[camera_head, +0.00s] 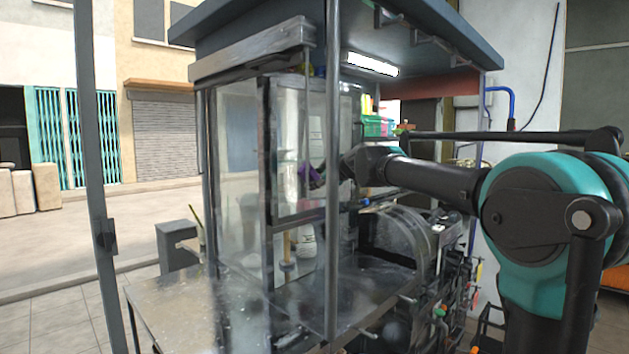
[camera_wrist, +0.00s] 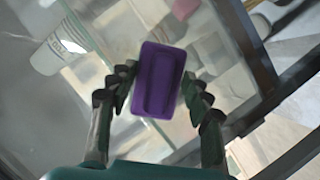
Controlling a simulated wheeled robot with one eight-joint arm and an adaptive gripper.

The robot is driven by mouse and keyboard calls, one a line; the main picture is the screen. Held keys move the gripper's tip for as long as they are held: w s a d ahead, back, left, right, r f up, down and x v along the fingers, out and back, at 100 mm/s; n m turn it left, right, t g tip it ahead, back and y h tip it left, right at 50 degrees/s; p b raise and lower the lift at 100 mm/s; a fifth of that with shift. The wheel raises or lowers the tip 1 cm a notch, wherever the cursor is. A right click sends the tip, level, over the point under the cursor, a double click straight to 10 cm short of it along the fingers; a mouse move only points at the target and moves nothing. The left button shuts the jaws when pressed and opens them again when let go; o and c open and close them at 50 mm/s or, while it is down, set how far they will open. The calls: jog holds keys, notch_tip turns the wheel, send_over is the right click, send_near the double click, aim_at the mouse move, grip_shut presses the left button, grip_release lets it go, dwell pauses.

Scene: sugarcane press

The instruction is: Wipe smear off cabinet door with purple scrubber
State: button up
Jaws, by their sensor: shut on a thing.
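The purple scrubber (camera_wrist: 158,80) is a rectangular block with a recessed face, held between the fingers of my gripper (camera_wrist: 157,95) in the wrist view. In the head view the scrubber (camera_head: 304,171) is a small purple patch at the cabinet's glass, at the end of my arm. The cabinet door (camera_head: 298,150) is a glazed panel in a dark metal frame; it fills much of the wrist view behind the scrubber. I cannot tell whether the scrubber touches the glass. I cannot pick out a distinct smear; the glass looks hazy in places.
A dark upright post (camera_head: 333,200) of the stall stands close to my arm. The curved metal press housing (camera_head: 405,235) is below my forearm. A metal counter (camera_head: 170,305) extends at the lower left. A white cup (camera_wrist: 55,50) shows behind glass in the wrist view.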

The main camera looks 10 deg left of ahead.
jog(key=w+d, duration=0.6)
jog(key=w, duration=0.3)
jog(key=shift+d, duration=0.3)
dwell(0.7)
jog(key=shift+s, duration=0.1)
jog(key=shift+s+d, duration=0.9)
jog(key=shift+d, duration=0.3)
jog(key=shift+s+d, duration=0.9)
jog(key=shift+d, duration=0.25)
jog(key=shift+s+d, duration=0.95)
jog(key=shift+d, duration=0.2)
